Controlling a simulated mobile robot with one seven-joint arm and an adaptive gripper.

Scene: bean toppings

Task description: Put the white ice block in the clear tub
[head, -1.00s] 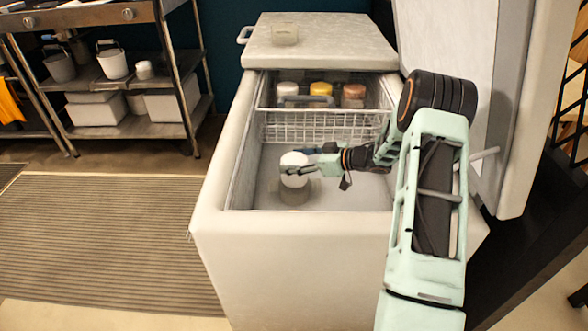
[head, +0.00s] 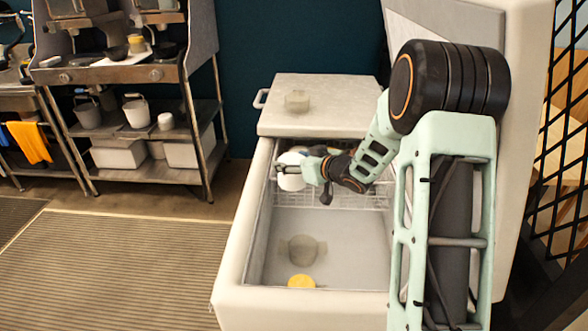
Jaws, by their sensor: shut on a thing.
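The white ice block (head: 291,180) is a short white cylinder. My gripper (head: 284,169) is shut on it and holds it up over the back of the open chest freezer, near the wire basket; the fingers cover part of the block. I see nothing clearly inside the tub.
The freezer (head: 242,270) is open at the front. A grey, see-through round thing (head: 302,250) and a yellow block (head: 302,281) show inside it. The wire basket (head: 345,195) is partly behind my arm. The raised lid (head: 525,150) stands at right.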

